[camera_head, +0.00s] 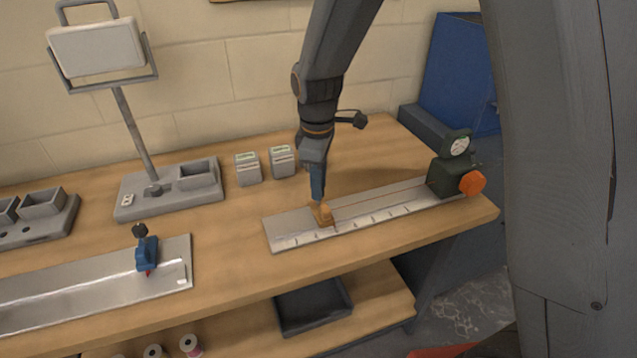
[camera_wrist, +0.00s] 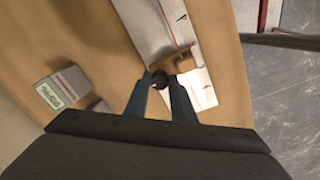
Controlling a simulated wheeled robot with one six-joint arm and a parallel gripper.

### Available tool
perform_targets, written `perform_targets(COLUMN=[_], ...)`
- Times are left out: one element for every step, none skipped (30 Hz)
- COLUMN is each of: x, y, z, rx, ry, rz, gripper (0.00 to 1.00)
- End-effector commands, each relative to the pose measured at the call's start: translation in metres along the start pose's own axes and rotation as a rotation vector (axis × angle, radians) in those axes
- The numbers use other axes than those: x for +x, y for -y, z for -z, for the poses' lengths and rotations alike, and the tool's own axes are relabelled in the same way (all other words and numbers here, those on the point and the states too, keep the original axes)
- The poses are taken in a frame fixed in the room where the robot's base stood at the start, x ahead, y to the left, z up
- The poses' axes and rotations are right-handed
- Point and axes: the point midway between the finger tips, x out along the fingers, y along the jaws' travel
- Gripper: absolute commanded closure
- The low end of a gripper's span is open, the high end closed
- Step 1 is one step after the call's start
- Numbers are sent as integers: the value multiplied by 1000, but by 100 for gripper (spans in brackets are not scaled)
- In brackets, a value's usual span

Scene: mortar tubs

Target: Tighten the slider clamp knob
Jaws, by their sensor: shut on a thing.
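An orange-brown slider (camera_head: 322,215) sits near the left end of a pale metal rail (camera_head: 285,231) with tick marks. My gripper (camera_head: 317,196) points down at the slider from above. In the wrist view, the two blue-grey fingers of my gripper (camera_wrist: 161,82) are shut on a small dark round knob (camera_wrist: 160,76) at the slider's near side. In the head view the knob is hidden by my fingers.
A dark green box with a gauge (camera_head: 457,170) and an orange knob (camera_head: 472,183) stands at the rail's right end. A second rail (camera_head: 80,291) at left carries a blue slider (camera_head: 147,255). Two small grey boxes (camera_head: 265,165) and a lamp base (camera_head: 165,193) stand behind.

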Motion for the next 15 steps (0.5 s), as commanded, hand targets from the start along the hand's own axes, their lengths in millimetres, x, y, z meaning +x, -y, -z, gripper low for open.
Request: perform_targets(x=[0,0,0,0,0,-1,-1,-1,-1,-1,-1,-1,-1,-1,-1], y=[0,0,0,0,0,0,0,0,0,0,0,0,0,1,1], z=[0,0,0,0,0,0,0,0,0,0,0,0,0,0,0], rx=[5,10,20,29,40,56,71,87,111,132,154,185,210,235,272], ry=[1,1,2,2,3,4,5,6,7,8,9,11,12,14,15], rz=[0,0,0,0,0,1,0,0,1,1,1,1,1,1,1], gripper=[100,100,100,100,100,100,100,100,100,100,100,100,100,100,100])
